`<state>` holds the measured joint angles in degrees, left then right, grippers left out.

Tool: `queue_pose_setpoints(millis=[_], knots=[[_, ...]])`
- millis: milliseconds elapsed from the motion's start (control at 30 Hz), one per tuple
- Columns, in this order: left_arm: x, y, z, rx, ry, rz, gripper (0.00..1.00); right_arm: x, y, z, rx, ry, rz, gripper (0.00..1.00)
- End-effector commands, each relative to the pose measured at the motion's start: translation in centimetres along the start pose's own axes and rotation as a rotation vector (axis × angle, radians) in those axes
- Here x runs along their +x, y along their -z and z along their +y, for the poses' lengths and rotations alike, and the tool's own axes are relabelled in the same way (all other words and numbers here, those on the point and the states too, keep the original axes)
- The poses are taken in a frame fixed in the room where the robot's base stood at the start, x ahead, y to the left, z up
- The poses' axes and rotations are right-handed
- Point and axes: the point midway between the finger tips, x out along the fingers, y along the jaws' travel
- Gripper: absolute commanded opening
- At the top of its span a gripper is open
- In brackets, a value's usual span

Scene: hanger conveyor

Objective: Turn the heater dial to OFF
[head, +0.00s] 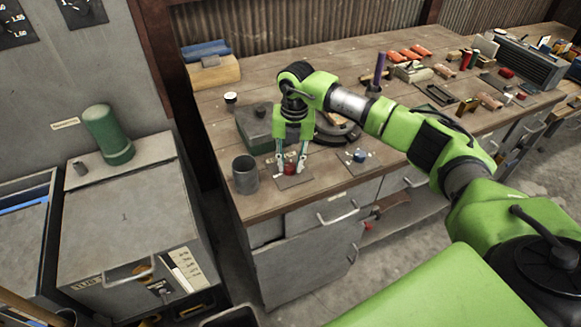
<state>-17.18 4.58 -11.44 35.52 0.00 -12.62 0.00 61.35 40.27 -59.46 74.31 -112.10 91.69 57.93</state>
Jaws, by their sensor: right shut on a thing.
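A small red knob (290,169) sits on a dark plate (294,182) near the front left corner of the workbench. My right gripper (290,168) reaches down from above and is shut on the red knob, one finger on each side. The fingers hide part of the knob, so I cannot tell where it points. A second plate with a blue knob (359,156) lies just to the right. The small lettering by the knobs is too small to read, so I cannot tell which is marked heater. My left gripper is not in view.
A grey metal cup (245,173) stands close left of the gripper. A dark green box (257,126) is behind it. A green cylinder (108,134) stands on the grey cabinet (130,205) at left. The bench's (222,109) far right holds several tools and parts.

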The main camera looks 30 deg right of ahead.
Motion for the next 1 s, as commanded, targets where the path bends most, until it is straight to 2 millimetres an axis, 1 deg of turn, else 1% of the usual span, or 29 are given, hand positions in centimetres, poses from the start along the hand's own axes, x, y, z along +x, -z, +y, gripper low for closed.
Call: queue_pose_setpoints(millis=[33, 100, 500, 800, 1000], knots=[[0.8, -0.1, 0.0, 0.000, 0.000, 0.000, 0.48, 0.3, -0.1, 0.0, -0.045, -0.001, 0.000, 0.02], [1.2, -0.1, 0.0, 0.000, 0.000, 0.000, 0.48, 0.3, -0.1, 0.0, -0.111, 0.000, 0.005, 0.02], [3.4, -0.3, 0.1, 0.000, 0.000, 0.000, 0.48, 0.2, -0.1, 0.1, -0.459, 0.000, 0.023, 0.02], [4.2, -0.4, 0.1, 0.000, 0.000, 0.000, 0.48, 0.1, -0.1, 0.1, -0.623, 0.000, 0.031, 0.02], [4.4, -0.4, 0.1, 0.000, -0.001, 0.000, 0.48, 0.0, -0.1, 0.1, -0.672, 0.000, 0.034, 0.02]])
